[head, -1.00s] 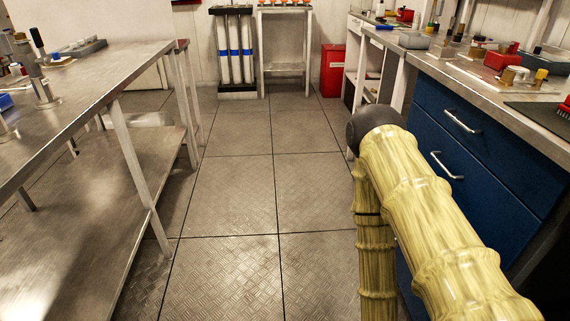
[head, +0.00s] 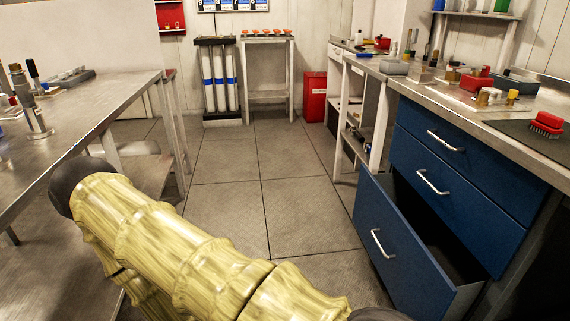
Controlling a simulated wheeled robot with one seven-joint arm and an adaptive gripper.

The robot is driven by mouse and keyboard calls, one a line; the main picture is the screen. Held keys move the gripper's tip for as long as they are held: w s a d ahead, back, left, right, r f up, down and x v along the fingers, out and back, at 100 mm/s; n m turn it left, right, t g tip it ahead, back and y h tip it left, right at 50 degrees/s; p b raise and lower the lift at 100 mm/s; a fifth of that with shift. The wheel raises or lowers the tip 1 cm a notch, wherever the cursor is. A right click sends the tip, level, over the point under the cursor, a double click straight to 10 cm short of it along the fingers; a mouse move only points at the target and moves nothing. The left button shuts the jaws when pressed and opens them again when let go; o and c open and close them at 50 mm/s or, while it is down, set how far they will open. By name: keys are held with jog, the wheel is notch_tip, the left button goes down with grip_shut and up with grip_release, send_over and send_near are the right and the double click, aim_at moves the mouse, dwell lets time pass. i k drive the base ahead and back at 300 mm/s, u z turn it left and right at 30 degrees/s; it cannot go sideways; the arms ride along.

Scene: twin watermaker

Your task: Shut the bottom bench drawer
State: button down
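The bottom bench drawer (head: 388,243) is blue with a silver bar handle (head: 381,243). It stands pulled far out from the bench on the right, and its dark, empty-looking inside shows behind the front. The two drawers above it, the top one (head: 444,140) and the middle one (head: 432,182), are closed. My yellow arm crosses the lower left and lower middle of the head view, to the left of the open drawer and apart from its front in the picture. My gripper is not visible.
The right bench top (head: 455,95) holds a red brush (head: 547,123) and several small items. A steel table (head: 95,97) stands at left. White cylinders (head: 220,80), a small stand (head: 268,95) and a red bin (head: 315,97) are at the back. The middle floor (head: 225,205) is clear.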

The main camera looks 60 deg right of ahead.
aim_at(428, 273)
jog(key=u, duration=0.1)
jog(key=k, duration=1.15)
jog(key=z, duration=1.35)
jog(key=i, duration=0.5)
